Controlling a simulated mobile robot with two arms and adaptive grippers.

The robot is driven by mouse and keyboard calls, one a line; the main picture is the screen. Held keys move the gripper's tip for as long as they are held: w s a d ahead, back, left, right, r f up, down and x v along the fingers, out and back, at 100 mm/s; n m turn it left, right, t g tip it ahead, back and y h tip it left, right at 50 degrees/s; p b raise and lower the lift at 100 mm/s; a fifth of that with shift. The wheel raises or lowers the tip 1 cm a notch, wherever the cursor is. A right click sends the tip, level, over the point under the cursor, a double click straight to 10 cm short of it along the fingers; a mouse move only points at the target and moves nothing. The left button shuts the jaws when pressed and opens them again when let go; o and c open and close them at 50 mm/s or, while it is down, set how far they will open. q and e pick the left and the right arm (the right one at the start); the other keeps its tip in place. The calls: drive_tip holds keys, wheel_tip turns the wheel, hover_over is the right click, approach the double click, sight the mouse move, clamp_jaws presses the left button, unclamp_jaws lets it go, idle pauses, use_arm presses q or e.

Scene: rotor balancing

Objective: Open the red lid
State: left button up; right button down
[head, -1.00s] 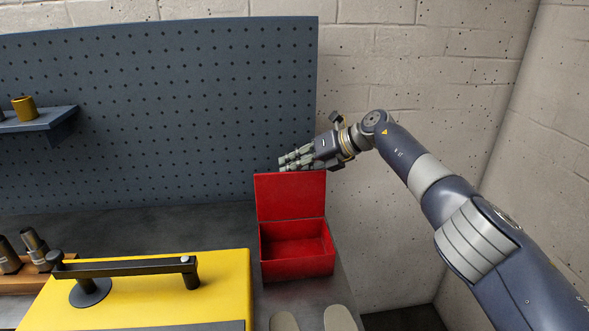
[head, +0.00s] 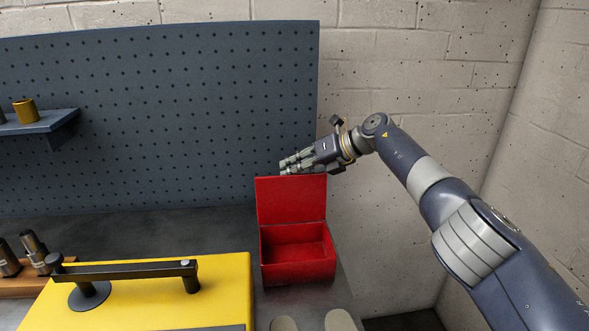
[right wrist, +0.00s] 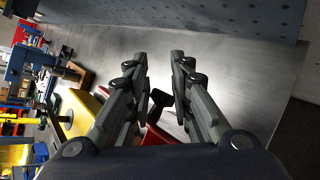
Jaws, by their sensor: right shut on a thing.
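The red lid (head: 291,199) stands upright at the back of the red box (head: 300,272), which is open toward me and looks empty inside. My right gripper (head: 283,166) is at the top edge of the lid, its fingers pointing left. It is shut on the lid's upper edge, though the contact itself is hard to see. My left gripper is not in view.
A yellow case (head: 225,290) with a black bar on it stands left of the box. A wooden holder with metal cylinders (head: 35,248) is at the far left. The blue pegboard (head: 170,120) rises behind. Two pale rounded pieces lie in front of the box.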

drive_tip(key=shift+s+d+f, duration=0.1)
drive_tip(key=shift+d+f, duration=0.05)
drive_tip(key=shift+f, duration=0.45)
drive_tip(key=shift+d+f, duration=0.15)
drive_tip(key=shift+f, duration=0.4)
drive_tip(key=c, duration=1.4)
unclamp_jaws()
drive_tip(key=shift+w+f, duration=0.1)
drive_tip(key=shift+w, duration=0.1)
drive_tip(key=shift+r, duration=0.2)
drive_tip(key=v, duration=1.2)
drive_tip(key=shift+r, duration=0.4)
drive_tip(key=shift+w+a, duration=0.1)
drive_tip(key=shift+a, duration=0.05)
